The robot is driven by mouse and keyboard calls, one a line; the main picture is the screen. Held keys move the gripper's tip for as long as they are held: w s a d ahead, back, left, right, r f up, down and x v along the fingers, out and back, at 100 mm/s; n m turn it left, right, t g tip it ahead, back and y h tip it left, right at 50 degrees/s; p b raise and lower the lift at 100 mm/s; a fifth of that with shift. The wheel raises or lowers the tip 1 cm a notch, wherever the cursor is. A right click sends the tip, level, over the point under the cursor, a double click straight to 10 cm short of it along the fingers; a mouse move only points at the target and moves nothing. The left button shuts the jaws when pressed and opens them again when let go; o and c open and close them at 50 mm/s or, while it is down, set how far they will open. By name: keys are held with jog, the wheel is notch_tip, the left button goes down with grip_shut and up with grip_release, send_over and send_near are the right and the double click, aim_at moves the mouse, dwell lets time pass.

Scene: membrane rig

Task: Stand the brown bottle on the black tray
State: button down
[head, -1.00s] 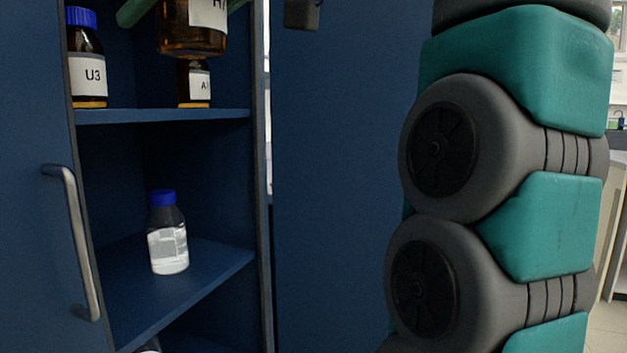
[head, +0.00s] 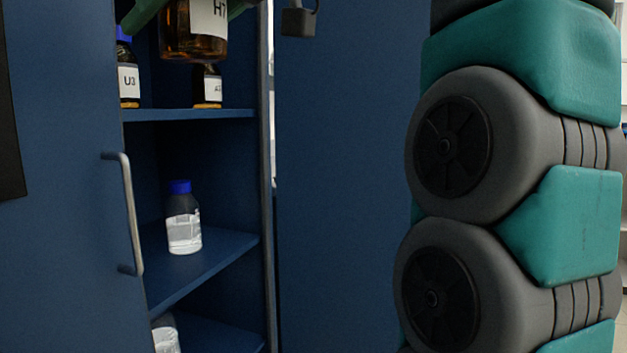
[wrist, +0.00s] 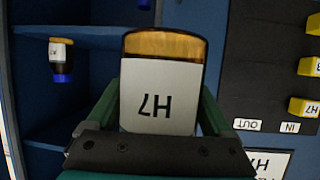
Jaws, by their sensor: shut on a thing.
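The brown bottle (head: 194,42), with a white label reading H7, hangs in front of the open blue cabinet in the head view, its top cut off by the frame. It fills the middle of the wrist view (wrist: 162,75), where its label is upside down. My gripper (wrist: 160,108) is shut on it, with a green finger on each side. In the head view only parts of the green fingers show at the top edge. The bottle is held in the air, clear of the shelf below it. The black tray is not in view.
The cabinet's upper shelf (head: 185,114) holds a U3 bottle (head: 129,80) and another brown bottle (head: 208,88). A clear blue-capped bottle (head: 184,222) stands on the shelf below. A door handle (head: 127,212) juts out at left. A black board (wrist: 270,75) carries yellow tags.

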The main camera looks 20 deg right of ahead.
jog(key=w+d+f+m+t+h, duration=0.1)
jog(key=w, duration=0.6)
jog(key=shift+f, duration=0.4)
dwell(0.6)
jog(key=shift+w, duration=0.35)
jog(key=shift+w+d+f, duration=0.2)
jog(key=shift+w+f, duration=0.1)
dwell(0.3)
jog(key=shift+w+f, duration=0.1)
jog(key=shift+w, duration=0.2)
jog(key=shift+w+m, duration=0.2)
jog(key=shift+m, duration=0.1)
jog(key=shift+w+d+f+t+h+b, duration=0.2)
jog(key=shift+w+t+h+b, duration=0.1)
jog(key=shift+w, duration=0.25)
